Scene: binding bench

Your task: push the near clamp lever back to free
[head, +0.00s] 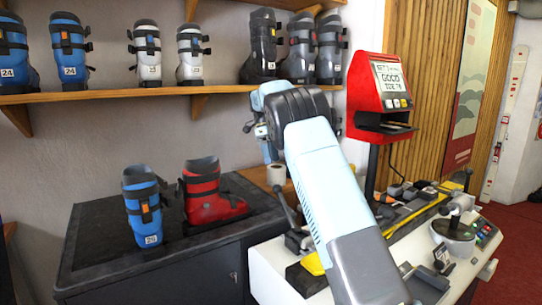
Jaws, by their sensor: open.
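A dark clamp lever (284,208) with a round knob stands tilted up and to the left at the left end of the white bench (262,270). Its base is beside my arm, and it looks like the near clamp lever. A yellow piece (312,264) lies near its base, partly behind my arm. My arm rises from the bottom, bends at the top and drops away behind its own link. My gripper's fingers are hidden, so I cannot tell their distance from the lever or any touching.
Blue (144,205) and red (208,190) boots stand on a dark cabinet (85,282) at left. A red screen terminal (372,95) stands behind the bench. A round device with a lever (455,232) and tools clutter its right side. A boot shelf (110,92) hangs above.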

